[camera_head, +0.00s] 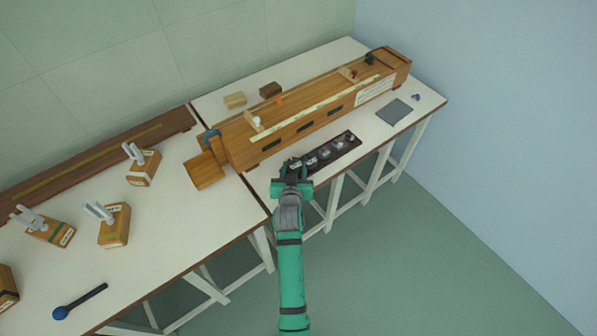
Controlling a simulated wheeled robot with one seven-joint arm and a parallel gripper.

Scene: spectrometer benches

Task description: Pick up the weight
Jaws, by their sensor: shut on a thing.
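A dark narrow tray (350,137) lies along the front edge of the right bench, below the long wooden instrument. Several small grey weights sit in a row in it, one of them near the middle (325,154). My gripper (293,164), on the green arm, is at the tray's left end. It is shut on a small weight, which is mostly hidden by the fingers and wrist. I cannot tell whether the held weight still touches the tray.
The long wooden instrument (300,122) stands close behind the tray. A dark grey pad (394,112) lies to the right. On the left bench are wooden blocks with pale prongs (114,226) and a dark blue-ended rod (80,301). Bare bench top lies between them.

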